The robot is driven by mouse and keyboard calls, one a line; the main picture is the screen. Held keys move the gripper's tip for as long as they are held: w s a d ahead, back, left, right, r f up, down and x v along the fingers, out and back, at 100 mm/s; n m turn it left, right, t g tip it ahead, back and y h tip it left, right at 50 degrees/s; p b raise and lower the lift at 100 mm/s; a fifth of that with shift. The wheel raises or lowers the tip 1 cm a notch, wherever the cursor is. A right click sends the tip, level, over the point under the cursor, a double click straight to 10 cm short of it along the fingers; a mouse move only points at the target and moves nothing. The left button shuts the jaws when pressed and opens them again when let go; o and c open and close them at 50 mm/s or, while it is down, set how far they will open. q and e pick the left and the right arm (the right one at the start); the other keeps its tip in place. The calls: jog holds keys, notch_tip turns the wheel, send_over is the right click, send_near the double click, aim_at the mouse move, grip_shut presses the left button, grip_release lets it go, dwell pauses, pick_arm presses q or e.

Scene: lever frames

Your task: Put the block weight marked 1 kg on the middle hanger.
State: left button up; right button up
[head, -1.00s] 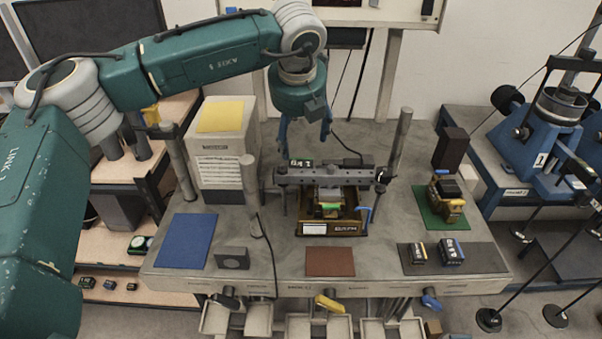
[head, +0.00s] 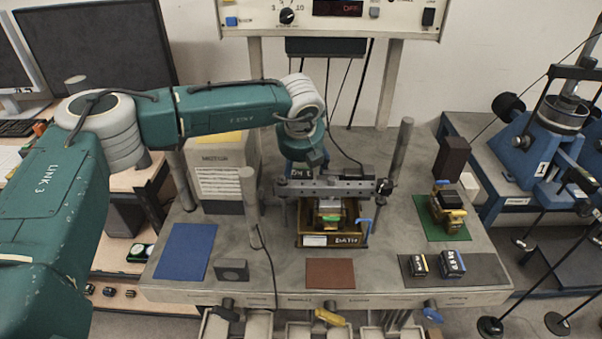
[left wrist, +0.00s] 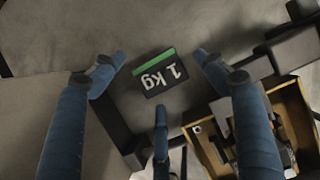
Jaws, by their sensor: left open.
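A dark block marked 1 kg with a green edge (left wrist: 160,76) lies on the grey bench top in the left wrist view, its lettering upside down. In the head view it sits behind the grey perforated beam and is mostly hidden. My left gripper (head: 304,160) is open above the block; in the left wrist view its blue fingers (left wrist: 160,90) spread around it without visible contact. Its fingertips are largely hidden by the beam in the head view. Light pans hang below the bench's front edge; the middle one (head: 312,331) is cut by the frame. My right gripper is not seen.
The perforated beam (head: 345,188) and a wooden box (head: 348,240) stand close in front of the gripper. A grey post (head: 249,205) and a white cabinet (head: 222,185) are to the left. Two small blocks (head: 452,263) lie on a dark mat at right.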

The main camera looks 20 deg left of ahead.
aim_at(301, 173)
pick_arm(q)
jog(key=shift+w+a+f, duration=0.15)
jog(key=shift+w+f, duration=0.15)
jog(key=shift+f, duration=0.35)
jog(key=shift+r, duration=0.1)
grip_shut()
jog(key=shift+w+r, duration=0.1)
jog(key=shift+r, duration=0.1)
jog(key=shift+w+r, duration=0.1)
jog(key=shift+r, duration=0.45)
notch_tip(301, 173, up, 19)
jog(key=b, duration=0.4)
jog(key=shift+f, duration=0.15)
